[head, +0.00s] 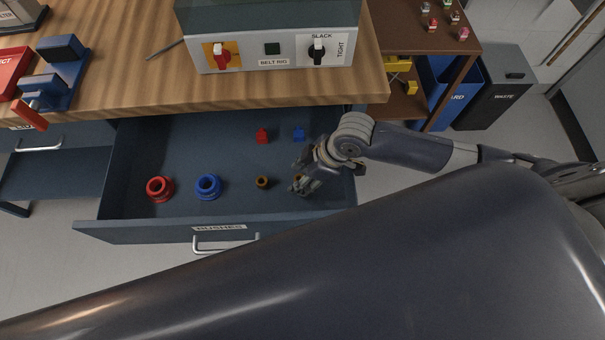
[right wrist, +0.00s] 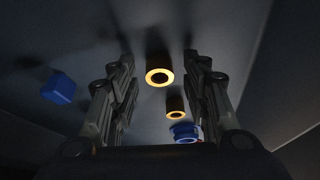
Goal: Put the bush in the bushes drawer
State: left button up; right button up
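The bushes drawer (head: 150,222) is pulled open below the bench, with a "BUSHES" label on its front. One brass bush (head: 298,178) is at my right gripper (head: 305,181), inside the drawer outline and partly covered by the fingers. In the right wrist view this bush (right wrist: 160,76) shows as a bright ring between the two fingers (right wrist: 160,95), with a gap on each side. My right gripper is open and points down into the drawer. Whether the bush touches the drawer floor is unclear. A second brass bush (head: 262,182) stands to its left. My left gripper is not in view.
A red flanged ring (head: 159,189), a blue flanged ring (head: 208,187), a red block (head: 262,136) and a blue block (head: 298,135) also lie in the drawer. The belt rig (head: 275,50) stands on the bench above. The drawer's middle left is clear.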

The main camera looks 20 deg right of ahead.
jog(key=v, duration=1.2)
jog(key=shift+p, duration=0.3)
jog(key=shift+d+r, duration=0.1)
